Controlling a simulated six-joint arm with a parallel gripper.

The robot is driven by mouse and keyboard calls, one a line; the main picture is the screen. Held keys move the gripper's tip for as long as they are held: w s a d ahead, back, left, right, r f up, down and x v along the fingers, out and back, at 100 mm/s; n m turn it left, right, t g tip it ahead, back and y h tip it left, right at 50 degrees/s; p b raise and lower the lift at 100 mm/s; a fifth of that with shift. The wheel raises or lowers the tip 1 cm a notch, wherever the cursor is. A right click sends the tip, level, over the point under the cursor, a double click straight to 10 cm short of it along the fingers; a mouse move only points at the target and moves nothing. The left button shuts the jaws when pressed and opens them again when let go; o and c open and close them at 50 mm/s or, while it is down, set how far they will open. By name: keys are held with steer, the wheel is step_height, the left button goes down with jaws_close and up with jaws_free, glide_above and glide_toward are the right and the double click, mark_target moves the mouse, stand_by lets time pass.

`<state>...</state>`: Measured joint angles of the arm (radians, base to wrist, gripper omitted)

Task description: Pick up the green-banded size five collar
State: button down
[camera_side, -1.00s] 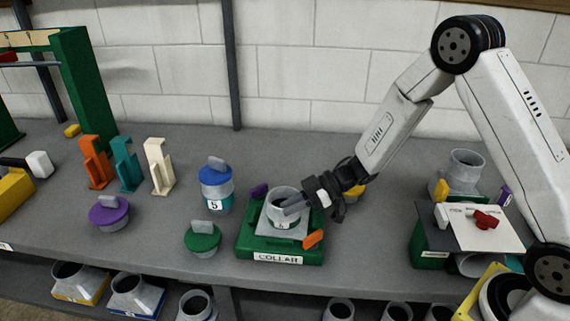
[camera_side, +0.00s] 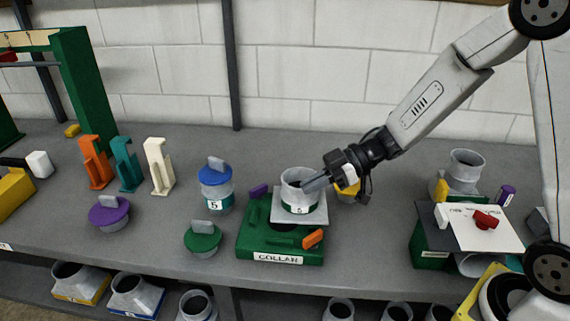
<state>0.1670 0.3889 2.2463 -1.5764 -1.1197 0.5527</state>
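The collar (camera_side: 299,189) is a grey metal ring on a square flange, with a green band and a white label that seems to read 5. It hangs a little above the green fixture (camera_side: 262,244) marked COLLAR, toward its back right. My gripper (camera_side: 318,184) reaches in from the right and is shut on the collar's right wall, near the rim. The far finger is partly hidden by the collar.
A blue-lidded piece (camera_side: 215,186) labelled 5 and a green-lidded one (camera_side: 203,238) stand left of the fixture. At right is a green stand (camera_side: 432,247) with a white plate (camera_side: 482,227). The bench between is clear.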

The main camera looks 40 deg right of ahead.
steer(key=s+d+r, duration=0.1)
steer(key=s+r, duration=0.3)
steer(key=s, duration=0.4)
steer(key=shift+s+d, duration=0.3)
steer(key=shift+d, duration=0.05)
steer(key=shift+a, duration=0.1)
stand_by(0.3)
